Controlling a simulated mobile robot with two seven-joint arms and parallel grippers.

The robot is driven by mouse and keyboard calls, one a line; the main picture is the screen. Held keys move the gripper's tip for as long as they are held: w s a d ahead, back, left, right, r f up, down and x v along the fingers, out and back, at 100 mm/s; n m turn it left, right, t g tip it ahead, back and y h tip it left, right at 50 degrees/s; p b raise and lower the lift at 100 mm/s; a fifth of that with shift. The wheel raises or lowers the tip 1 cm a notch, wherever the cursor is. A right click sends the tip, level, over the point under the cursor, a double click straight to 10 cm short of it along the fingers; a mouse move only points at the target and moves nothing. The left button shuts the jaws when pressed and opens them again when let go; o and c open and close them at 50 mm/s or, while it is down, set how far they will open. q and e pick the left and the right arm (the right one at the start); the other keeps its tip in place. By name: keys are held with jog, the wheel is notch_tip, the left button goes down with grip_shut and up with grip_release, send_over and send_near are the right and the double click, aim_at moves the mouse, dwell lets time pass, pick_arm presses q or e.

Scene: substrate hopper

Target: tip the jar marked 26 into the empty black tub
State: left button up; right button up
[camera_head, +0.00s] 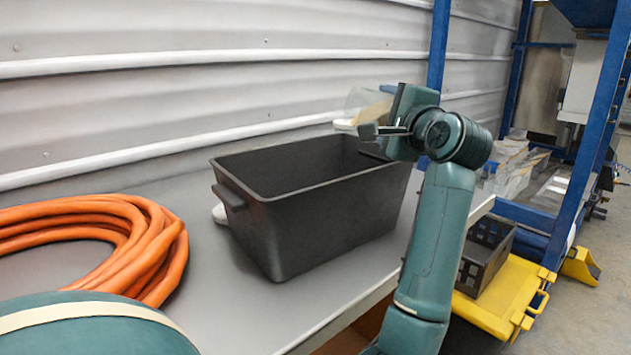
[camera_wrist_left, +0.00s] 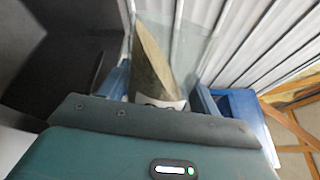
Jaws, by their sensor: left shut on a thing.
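A clear jar (camera_head: 366,103) with pale tan material inside is held in my left gripper (camera_head: 378,122), above the far right end of the black tub (camera_head: 330,222). The jar looks tilted, and its material lies as a slanted wedge. In the left wrist view, the jar (camera_wrist_left: 153,66) sits between the fingers of my left gripper (camera_wrist_left: 160,88), which is shut on it. A white label with dark marks shows low on the jar, but its number is cut off. The tub stands upright on the grey bench and its visible inside looks empty. My right gripper is not in view.
A coil of orange hose (camera_head: 120,235) lies on the bench (camera_head: 270,310) left of the tub. A corrugated metal wall (camera_head: 200,90) runs behind. Right of the bench are a blue frame (camera_head: 590,130), a dark crate (camera_head: 484,255) and a yellow platform (camera_head: 505,300).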

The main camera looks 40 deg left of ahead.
pick_arm(q)
jog(key=n+b, duration=0.3)
jog(key=b, duration=0.1)
jog(key=shift+s+a+f, duration=0.15)
jog(key=shift+s+f, duration=0.15)
jog(key=shift+s, duration=0.05)
jog(key=shift+s+n+b, duration=0.15)
jog(key=shift+n+b, duration=0.4)
jog(key=shift+n, duration=0.25)
jog(key=r+n, duration=0.1)
jog(key=s+n, duration=0.1)
jog(key=shift+a+r+n+b, duration=0.3)
jog(key=shift+a+r+b, duration=0.05)
jog(key=shift+r, duration=0.05)
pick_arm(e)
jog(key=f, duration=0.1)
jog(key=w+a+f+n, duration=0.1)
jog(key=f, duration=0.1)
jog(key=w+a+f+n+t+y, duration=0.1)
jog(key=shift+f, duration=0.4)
pick_arm(q)
jog(key=shift+w, duration=0.1)
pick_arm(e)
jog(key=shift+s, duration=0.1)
